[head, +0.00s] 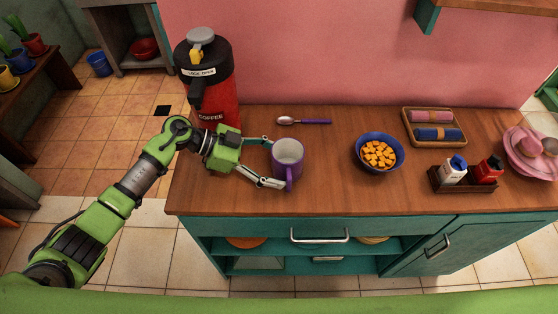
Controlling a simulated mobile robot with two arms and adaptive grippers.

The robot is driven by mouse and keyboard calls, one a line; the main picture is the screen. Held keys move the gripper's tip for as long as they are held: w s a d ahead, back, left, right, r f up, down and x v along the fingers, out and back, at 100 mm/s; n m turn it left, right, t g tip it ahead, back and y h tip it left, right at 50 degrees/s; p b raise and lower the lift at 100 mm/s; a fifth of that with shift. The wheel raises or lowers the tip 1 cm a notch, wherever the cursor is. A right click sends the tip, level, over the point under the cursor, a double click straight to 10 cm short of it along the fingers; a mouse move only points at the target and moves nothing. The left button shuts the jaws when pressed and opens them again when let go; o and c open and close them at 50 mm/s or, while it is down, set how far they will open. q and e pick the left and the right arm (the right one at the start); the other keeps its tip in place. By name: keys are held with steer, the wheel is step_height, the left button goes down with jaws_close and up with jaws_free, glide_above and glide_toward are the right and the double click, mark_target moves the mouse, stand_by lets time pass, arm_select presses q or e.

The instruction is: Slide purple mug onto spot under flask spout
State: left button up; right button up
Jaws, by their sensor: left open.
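The purple mug (287,158) stands upright on the wooden counter, its handle toward the front edge. My left gripper (276,163) is open, with one finger behind the mug and one in front of it on its left side. I cannot tell whether the fingers touch it. The red and black coffee flask (222,88) stands at the counter's back left, with its black spout (197,92) on its front left side. The mug is to the right and front of the flask. The spot under the spout is hidden or not distinct. My right gripper is not in view.
A purple-handled spoon (304,121) lies behind the mug. A blue bowl of orange cubes (379,172) stands to the right. Farther right are a bottle caddy (464,180), a tray with rolled cloths (434,127) and pink dishes (530,152). The counter's front edge (350,212) is near the mug.

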arm_select(q)
steer(key=c, duration=0.7)
steer(key=shift+w+a, duration=0.1)
steer(key=shift+a, duration=1.35)
steer(key=shift+w+a+f, duration=0.1)
steer(key=shift+w+a, duration=0.05)
steer(key=shift+a, duration=1.15)
steer(key=shift+w+a, duration=0.1)
steer(key=shift+a, duration=1.2)
steer(key=shift+w+a+b, duration=0.15)
steer(key=shift+a, duration=1.3)
steer(key=shift+w+a+b, duration=0.1)
steer(key=shift+a+b, duration=0.05)
steer(key=shift+a, duration=1.3)
steer(key=shift+w+a+b, duration=0.15)
steer(key=shift+a+b, duration=0.25)
steer(key=shift+a, duration=0.95)
steer(key=shift+w+a+b, duration=0.1)
steer(key=shift+a+b, duration=0.3)
steer(key=shift+a, duration=0.95)
steer(key=o, duration=0.9)
steer(key=shift+o, duration=0.2)
